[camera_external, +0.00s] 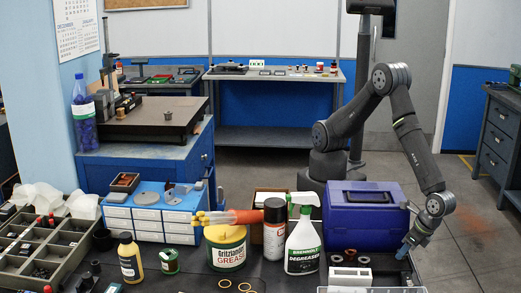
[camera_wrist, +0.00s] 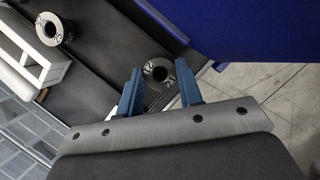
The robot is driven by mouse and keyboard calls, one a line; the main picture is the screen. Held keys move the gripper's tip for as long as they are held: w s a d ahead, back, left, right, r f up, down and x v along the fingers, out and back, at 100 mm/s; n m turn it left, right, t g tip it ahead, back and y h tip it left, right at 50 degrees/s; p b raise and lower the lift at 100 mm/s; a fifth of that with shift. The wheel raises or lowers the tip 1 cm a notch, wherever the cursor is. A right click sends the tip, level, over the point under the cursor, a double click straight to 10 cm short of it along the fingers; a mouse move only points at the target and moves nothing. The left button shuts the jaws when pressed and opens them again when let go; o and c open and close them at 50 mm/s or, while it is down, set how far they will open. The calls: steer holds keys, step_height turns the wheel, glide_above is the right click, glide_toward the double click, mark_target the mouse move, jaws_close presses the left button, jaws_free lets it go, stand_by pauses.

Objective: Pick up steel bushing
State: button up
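My gripper (camera_external: 402,252) is at the right end of the bench, low and right of the purple toolbox. In the wrist view, my gripper's (camera_wrist: 160,65) two blue fingers are open. A grey steel bushing (camera_wrist: 147,70) with dark markings and a dark bore stands between the fingers in that view, near the bench edge. I cannot tell whether either finger touches it. A second grey ring-shaped bushing (camera_wrist: 44,31) with markings lies at the upper left of the wrist view. In the external view, the bushing by my fingers is not clearly visible.
The purple toolbox (camera_external: 345,224) stands close behind my gripper. A white slotted block (camera_external: 350,277) and several small rings, one reddish (camera_external: 350,253), lie to its left. A spray bottle (camera_external: 302,249) and grease tub (camera_external: 226,250) stand farther left. Floor shows beyond the bench's right edge.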

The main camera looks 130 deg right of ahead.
mark_target(403, 260)
steer(key=shift+c, duration=1.3)
step_height(403, 260, up, 18)
